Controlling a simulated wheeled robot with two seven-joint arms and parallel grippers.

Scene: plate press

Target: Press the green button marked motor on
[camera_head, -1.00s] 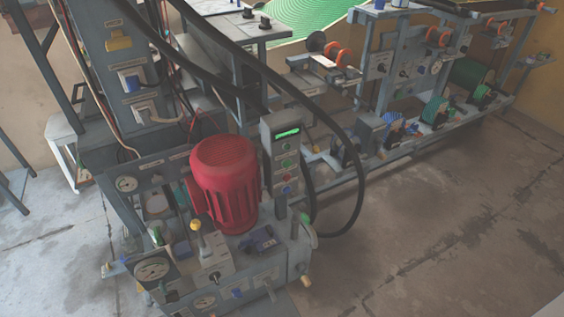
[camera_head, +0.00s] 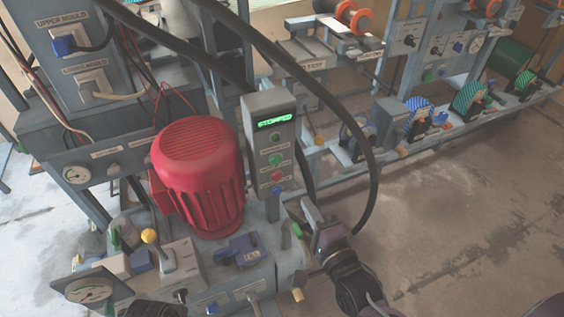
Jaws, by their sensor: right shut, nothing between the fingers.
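A grey upright control box (camera_head: 257,111) stands right of the red motor, with a lit green display at its top. My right gripper (camera_head: 308,206) is shut and empty. It appears below and right of the box, apart from the buttons in the picture. A dark part at the bottom edge may be my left gripper (camera_head: 155,309); its fingers cannot be made out.
The red motor (camera_head: 198,175) stands left of the box. A thick black hose (camera_head: 373,165) arcs down to the right of the box, close to my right gripper. A yellow-knobbed lever (camera_head: 149,236) and a gauge (camera_head: 88,290) are at lower left. Open floor lies at right.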

